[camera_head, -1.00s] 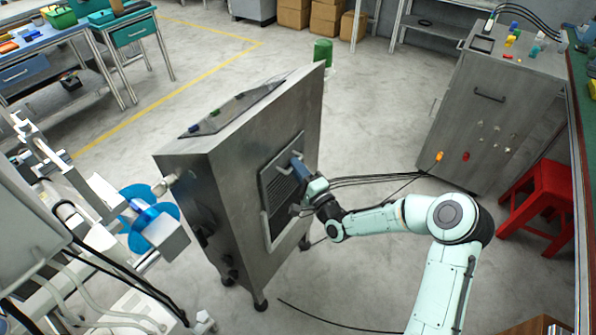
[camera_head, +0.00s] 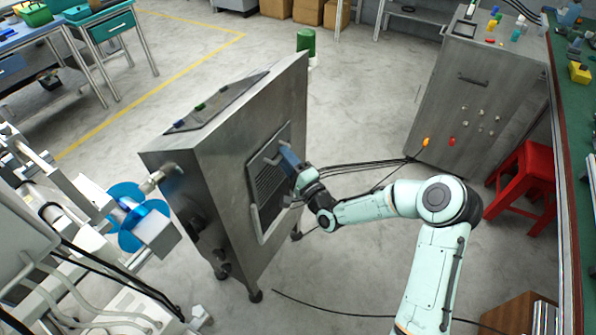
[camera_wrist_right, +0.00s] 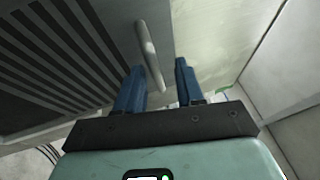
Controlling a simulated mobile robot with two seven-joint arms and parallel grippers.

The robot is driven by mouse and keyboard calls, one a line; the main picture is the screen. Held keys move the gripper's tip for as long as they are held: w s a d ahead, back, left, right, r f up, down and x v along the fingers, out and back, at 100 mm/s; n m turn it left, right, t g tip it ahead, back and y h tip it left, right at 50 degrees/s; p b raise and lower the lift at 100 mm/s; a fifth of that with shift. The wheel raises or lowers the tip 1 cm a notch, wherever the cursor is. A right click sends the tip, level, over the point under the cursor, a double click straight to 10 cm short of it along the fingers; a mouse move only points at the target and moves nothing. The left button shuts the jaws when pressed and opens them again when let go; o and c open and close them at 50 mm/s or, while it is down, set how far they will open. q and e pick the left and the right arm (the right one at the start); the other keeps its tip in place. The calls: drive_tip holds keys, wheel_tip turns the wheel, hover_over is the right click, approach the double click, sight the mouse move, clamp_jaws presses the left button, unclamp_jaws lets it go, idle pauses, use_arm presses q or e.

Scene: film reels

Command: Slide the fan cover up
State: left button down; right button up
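The fan cover (camera_head: 270,188) is a dark slatted panel in a light metal frame on the side of the steel cabinet (camera_head: 215,190). Its slats also show at the left of the right wrist view (camera_wrist_right: 55,55). A bar handle (camera_wrist_right: 150,55) stands out near its edge. My right gripper (camera_head: 288,160) is at the upper part of the cover. In the right wrist view, its two blue fingers (camera_wrist_right: 158,78) are apart, with the handle's near end between them and gaps visible on both sides. My left gripper is not in view.
A machine with a blue reel (camera_head: 138,215) stands left of the cabinet. A grey control cabinet (camera_head: 470,110) and red stool (camera_head: 525,180) stand at right. Black cables (camera_head: 360,170) run behind my right arm. Open floor lies behind the cabinet.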

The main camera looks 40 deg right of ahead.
drive_tip(key=s+f, duration=0.2)
drive_tip(key=s, duration=1)
drive_tip(key=shift+s, duration=0.15)
drive_tip(key=shift+a+f, duration=0.1)
drive_tip(key=shift+f, duration=0.1)
